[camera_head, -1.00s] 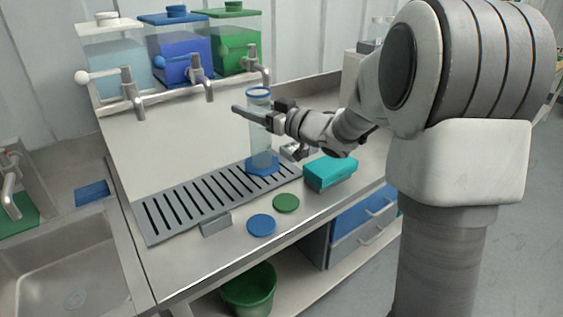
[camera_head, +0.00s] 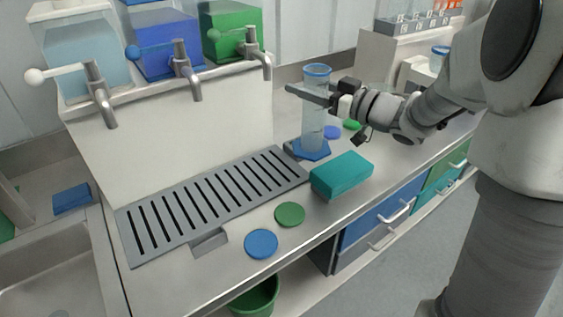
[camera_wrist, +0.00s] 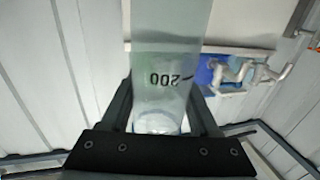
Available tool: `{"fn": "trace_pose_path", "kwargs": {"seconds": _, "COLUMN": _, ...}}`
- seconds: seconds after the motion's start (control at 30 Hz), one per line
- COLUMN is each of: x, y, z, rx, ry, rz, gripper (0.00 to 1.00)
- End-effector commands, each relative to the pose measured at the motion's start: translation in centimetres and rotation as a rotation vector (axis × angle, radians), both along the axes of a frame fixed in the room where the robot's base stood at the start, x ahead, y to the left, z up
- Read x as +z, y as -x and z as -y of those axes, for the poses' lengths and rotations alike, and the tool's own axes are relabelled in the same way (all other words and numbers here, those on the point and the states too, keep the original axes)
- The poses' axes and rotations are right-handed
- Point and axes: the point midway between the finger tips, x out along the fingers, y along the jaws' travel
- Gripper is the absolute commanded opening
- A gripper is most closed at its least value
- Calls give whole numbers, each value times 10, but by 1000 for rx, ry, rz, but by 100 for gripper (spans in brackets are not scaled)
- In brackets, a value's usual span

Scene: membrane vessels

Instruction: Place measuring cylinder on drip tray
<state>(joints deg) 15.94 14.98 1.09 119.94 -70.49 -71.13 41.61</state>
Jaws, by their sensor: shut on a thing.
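The measuring cylinder (camera_head: 313,122) is clear and upright, with a blue rim and a blue base. My gripper (camera_head: 314,93) is shut around its upper part, one finger crossing in front. In the wrist view, the cylinder (camera_wrist: 165,45) stands between the fingers with an upside-down "200" mark. The grey slotted drip tray (camera_head: 133,241) lies on the counter at left, below the taps. In the head view the cylinder's base shows just beyond the tray's right end, not over its slots. I cannot tell whether the base touches the counter.
A teal box (camera_head: 341,175) lies right of the tray, close in front of the cylinder. Green (camera_head: 290,214) and blue (camera_head: 261,243) discs lie in front of the tray. Three metal taps (camera_head: 186,68) hang over the tray's back. More discs (camera_head: 332,132) lie behind the cylinder.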

Motion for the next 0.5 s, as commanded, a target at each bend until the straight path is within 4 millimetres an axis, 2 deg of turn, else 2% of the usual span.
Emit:
{"fn": "trace_pose_path", "kwargs": {"seconds": 0.17, "x": 0, "y": 4, "z": -1, "rx": 11, "ry": -1, "rz": -2, "gripper": 0}}
{"fn": "trace_pose_path", "kwargs": {"seconds": 0.27, "x": -6, "y": 1, "z": -9, "rx": 17, "ry": -2, "rz": -2, "gripper": 0}}
{"fn": "trace_pose_path", "kwargs": {"seconds": 0.5, "x": -39, "y": -18, "z": -57, "rx": 19, "ry": -3, "rz": -4, "gripper": 0}}
